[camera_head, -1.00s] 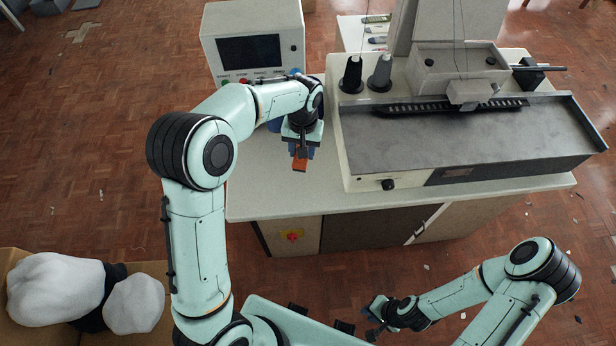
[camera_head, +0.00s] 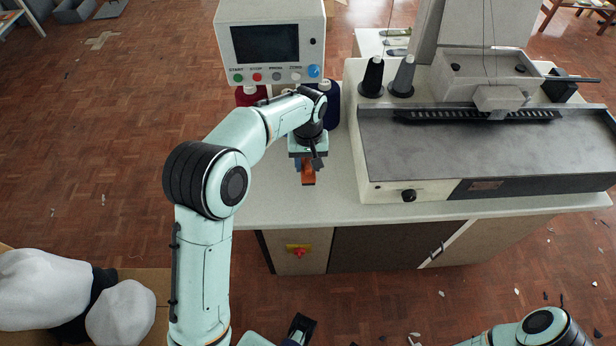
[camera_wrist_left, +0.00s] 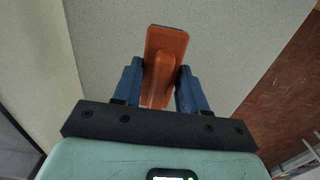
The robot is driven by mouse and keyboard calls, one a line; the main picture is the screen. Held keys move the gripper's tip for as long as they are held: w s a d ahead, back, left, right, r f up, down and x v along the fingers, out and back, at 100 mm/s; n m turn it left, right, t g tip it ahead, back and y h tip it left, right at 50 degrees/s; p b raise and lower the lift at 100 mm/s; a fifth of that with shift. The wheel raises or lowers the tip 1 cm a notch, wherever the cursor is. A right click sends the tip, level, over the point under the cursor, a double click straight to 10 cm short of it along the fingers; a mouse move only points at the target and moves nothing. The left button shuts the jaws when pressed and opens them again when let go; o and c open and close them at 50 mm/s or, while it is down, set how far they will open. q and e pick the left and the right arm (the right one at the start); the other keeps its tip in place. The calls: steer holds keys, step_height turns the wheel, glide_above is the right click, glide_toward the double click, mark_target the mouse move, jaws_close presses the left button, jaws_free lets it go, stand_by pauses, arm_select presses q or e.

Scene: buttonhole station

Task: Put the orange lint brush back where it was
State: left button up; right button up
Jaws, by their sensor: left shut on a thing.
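My left gripper (camera_head: 308,163) is over the left part of the pale worktop (camera_head: 262,205), between the control box and the front edge. Its blue fingers are shut on the orange lint brush (camera_head: 308,176). In the left wrist view the brush (camera_wrist_left: 166,50) sits between the two fingers (camera_wrist_left: 160,88), its wide flat end pointing away from the wrist over the worktop (camera_wrist_left: 230,40). I cannot tell whether the brush touches the worktop.
The buttonhole machine (camera_head: 480,150) fills the worktop's right side. A control box (camera_head: 270,45) stands behind my left gripper, with red (camera_head: 250,95) and dark blue (camera_head: 330,105) thread cones close by. A red stop button (camera_head: 298,249) is on the cabinet front. A box (camera_head: 150,290) with white bundles stands lower left.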

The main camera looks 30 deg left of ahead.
mark_target(308, 162)
arm_select(q)
steer(key=shift+f+b, duration=0.35)
steer(key=shift+f, duration=2.75)
steer(key=shift+f, duration=0.1)
steer(key=o, duration=0.9)
steer(key=shift+f, duration=0.1)
step_height(308, 162, up, 12)
steer(key=shift+r+p, duration=0.2)
steer(key=shift+p, duration=0.6)
steer(key=shift+s, duration=0.1)
